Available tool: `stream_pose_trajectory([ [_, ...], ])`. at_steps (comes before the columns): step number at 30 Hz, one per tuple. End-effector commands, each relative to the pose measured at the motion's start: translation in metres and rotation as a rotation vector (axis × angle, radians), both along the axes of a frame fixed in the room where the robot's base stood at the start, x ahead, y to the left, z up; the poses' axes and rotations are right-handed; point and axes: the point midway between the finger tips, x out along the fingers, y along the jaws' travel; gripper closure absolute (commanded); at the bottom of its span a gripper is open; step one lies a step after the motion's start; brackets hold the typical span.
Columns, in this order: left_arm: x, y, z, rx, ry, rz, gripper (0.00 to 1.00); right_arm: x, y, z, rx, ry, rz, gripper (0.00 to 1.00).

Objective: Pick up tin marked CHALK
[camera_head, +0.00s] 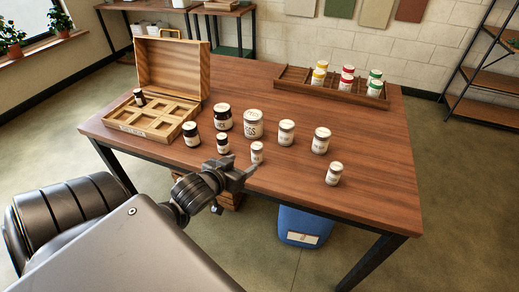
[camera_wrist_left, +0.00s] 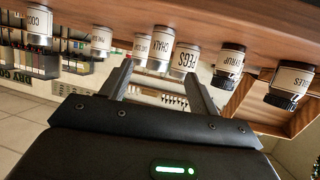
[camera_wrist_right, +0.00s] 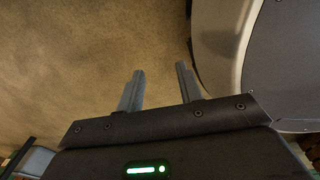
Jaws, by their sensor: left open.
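The tin marked CHALK (camera_wrist_left: 160,50) shows in the left wrist view, which is upside down, between my fingertips in the picture. In the head view it appears to be the small white-lidded tin (camera_head: 257,153) standing upright near the table's front edge. My left gripper (camera_head: 246,175) is open and empty just in front of this tin, apart from it. Its fingers (camera_wrist_left: 158,75) also show spread in the left wrist view. My right gripper (camera_wrist_right: 160,70) is open and empty over bare floor, outside the head view.
The PEGS tin (camera_head: 253,124) stands close behind. Several dark-lidded jars (camera_head: 222,117) stand left, and pale tins (camera_head: 320,140) right. A wooden compartment box (camera_head: 155,120) is open at left. A rack (camera_head: 330,84) of coloured tins is at the back. A blue bin (camera_head: 303,225) stands below.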

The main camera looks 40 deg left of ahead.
Motion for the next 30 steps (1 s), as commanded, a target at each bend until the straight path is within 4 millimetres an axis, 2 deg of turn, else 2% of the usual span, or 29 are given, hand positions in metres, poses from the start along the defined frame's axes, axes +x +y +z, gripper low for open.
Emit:
stream_pose_trajectory([
  [9, 0.030, 0.001, -0.017, 0.006, -0.004, -0.010, 0.39, 0.039, 0.002, -0.023, -0.003, -0.029, -0.002, 0.64],
  [11, 0.038, 0.003, -0.014, 0.002, -0.001, -0.007, 0.39, 0.039, 0.003, -0.015, -0.003, -0.025, -0.002, 0.64],
  [15, 0.051, 0.005, -0.020, 0.000, 0.001, -0.005, 0.39, 0.040, 0.004, -0.014, -0.002, -0.025, -0.002, 0.64],
  [23, 0.057, 0.008, -0.023, 0.000, 0.000, -0.003, 0.39, 0.041, 0.004, -0.014, -0.002, -0.025, -0.003, 0.64],
  [30, 0.088, 0.016, -0.037, 0.000, 0.000, -0.002, 0.39, 0.046, 0.007, -0.014, 0.001, -0.030, -0.003, 0.64],
])
